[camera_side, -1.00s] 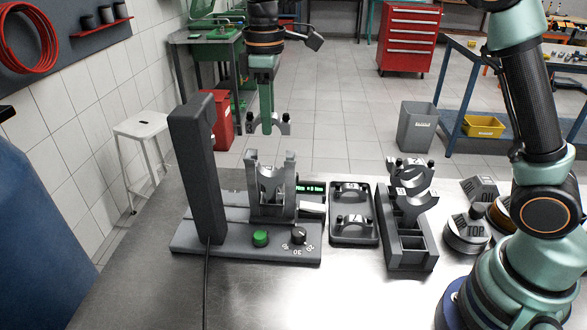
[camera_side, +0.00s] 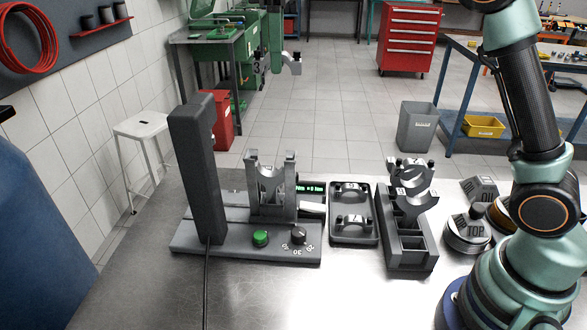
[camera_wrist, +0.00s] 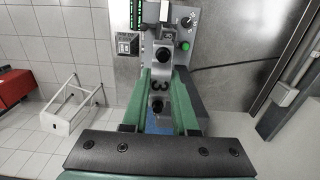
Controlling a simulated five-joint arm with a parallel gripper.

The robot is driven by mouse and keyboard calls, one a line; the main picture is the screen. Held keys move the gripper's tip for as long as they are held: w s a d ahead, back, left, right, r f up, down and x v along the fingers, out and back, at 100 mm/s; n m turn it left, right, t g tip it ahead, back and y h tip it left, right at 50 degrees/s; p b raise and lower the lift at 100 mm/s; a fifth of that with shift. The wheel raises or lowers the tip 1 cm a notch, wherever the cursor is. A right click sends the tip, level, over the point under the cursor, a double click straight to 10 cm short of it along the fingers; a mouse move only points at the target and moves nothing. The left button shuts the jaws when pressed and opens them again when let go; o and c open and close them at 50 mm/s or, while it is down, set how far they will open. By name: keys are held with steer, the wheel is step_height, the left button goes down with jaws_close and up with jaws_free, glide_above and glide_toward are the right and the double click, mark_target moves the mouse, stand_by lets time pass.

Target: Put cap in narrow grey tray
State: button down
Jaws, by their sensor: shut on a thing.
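My gripper (camera_side: 275,62) is high above and behind the press-like fixture, shut on a grey metal cap (camera_side: 292,64). In the wrist view the cap (camera_wrist: 163,57) sits between the green fingers (camera_wrist: 162,88) and bears a black 3. The cap is clear of every surface; the fingers hide part of it. A long grey tray with compartments (camera_side: 407,262) stands right of centre on the bench. Curved metal parts (camera_side: 411,185) rest at its far end, and its near compartments look empty. A shorter grey tray (camera_side: 354,239) beside it holds two caps (camera_side: 353,221).
The fixture (camera_side: 205,245) has a tall dark column (camera_side: 198,165), a forked metal part (camera_side: 271,190), a green button (camera_side: 260,238) and a dial (camera_side: 298,235). Round labelled parts (camera_side: 467,232) stand right of the trays.

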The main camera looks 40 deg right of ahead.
steer(key=s+d+f, duration=0.3)
steer(key=d+f, duration=0.4)
steer(key=d, duration=0.1)
glide_above(352, 212)
step_height(352, 212, down, 8)
step_height(352, 212, down, 20)
steer(key=shift+r, duration=0.25)
steer(key=shift+f, duration=0.1)
steer(key=c, duration=0.7)
jaws_free()
